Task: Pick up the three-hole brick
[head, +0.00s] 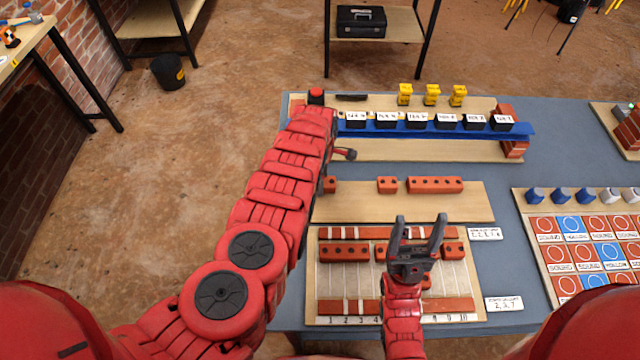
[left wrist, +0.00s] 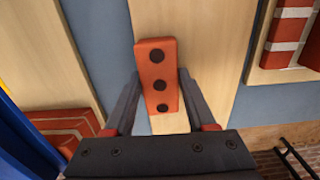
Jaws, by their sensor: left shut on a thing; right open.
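The three-hole brick (left wrist: 157,92) is orange-red with dark holes, and shows between the fingers of my left gripper (left wrist: 158,78) in the left wrist view. The gripper is shut on it. I cannot tell whether the brick touches the pale wooden board (left wrist: 210,40) under it. In the head view my left arm hides most of that spot; only a brick end (head: 330,185) shows beside the arm. My right gripper (head: 419,220) is open and empty above the lower board with brick rows.
A two-hole brick (head: 387,184) and a longer brick (head: 435,184) lie on the middle board (head: 400,208). The lower board (head: 325,280) carries brick rows and numbers. Behind stands a blue rail (head: 390,130) with labelled black blocks. A tile board (head: 540,255) is at right.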

